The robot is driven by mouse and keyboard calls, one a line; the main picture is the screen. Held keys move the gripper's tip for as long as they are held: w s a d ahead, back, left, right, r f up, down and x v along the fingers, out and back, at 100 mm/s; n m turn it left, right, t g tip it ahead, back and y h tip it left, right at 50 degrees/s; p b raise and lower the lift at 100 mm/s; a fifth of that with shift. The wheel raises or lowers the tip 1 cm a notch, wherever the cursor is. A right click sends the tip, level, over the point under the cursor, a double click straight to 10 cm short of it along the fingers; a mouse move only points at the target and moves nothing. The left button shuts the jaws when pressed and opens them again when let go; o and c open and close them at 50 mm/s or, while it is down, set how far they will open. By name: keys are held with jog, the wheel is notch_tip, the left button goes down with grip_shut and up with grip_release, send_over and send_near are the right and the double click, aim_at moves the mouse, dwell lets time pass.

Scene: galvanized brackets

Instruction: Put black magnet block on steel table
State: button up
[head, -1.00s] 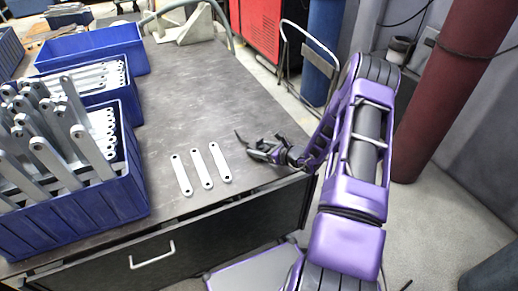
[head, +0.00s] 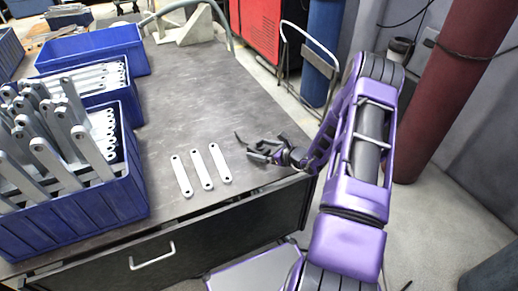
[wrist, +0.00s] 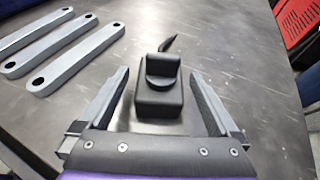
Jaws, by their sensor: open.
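The black magnet block (wrist: 160,103) stands upright on the steel table (wrist: 235,65) in the wrist view. It has a square base, a rounded upper part and a thin curved black piece behind it. My gripper (wrist: 159,76) is open, with one finger on each side of the block and a gap showing on both sides. In the head view my gripper (head: 262,153) is low over the right front part of the steel table (head: 200,95). There the block is hard to tell apart from the dark fingers.
Three flat galvanized brackets (head: 202,170) lie on the table left of my gripper. Blue bins (head: 75,220) with many brackets stand along the left side. A grey angled stand (head: 185,25) is at the back. The table middle is clear.

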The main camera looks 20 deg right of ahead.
jog(key=v, duration=1.1)
jog(key=shift+p, duration=0.3)
